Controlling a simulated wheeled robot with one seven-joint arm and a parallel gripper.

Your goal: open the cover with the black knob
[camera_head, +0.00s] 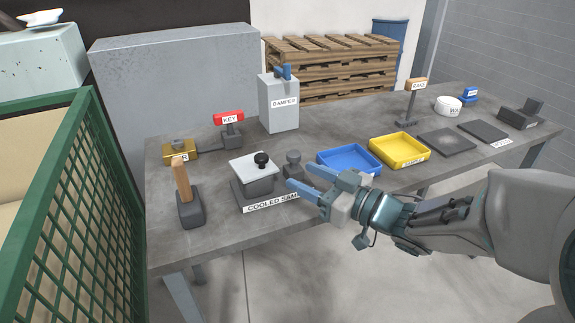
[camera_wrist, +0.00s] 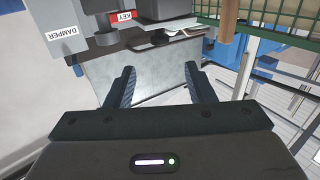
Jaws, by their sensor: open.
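The cover (camera_head: 250,167) is a pale square lid lying flat on a dark grey box (camera_head: 256,189).
A grey block (camera_head: 293,163) stands close by my fingertips. A wooden-handled tool (camera_head: 182,180) stands left of the box. A red KEY sign (camera_head: 229,117) and DAMPER box (camera_head: 279,105) are behind. Blue (camera_head: 348,171) and yellow (camera_head: 424,160) trays lie right. A green mesh fence (camera_head: 70,220) borders the left.

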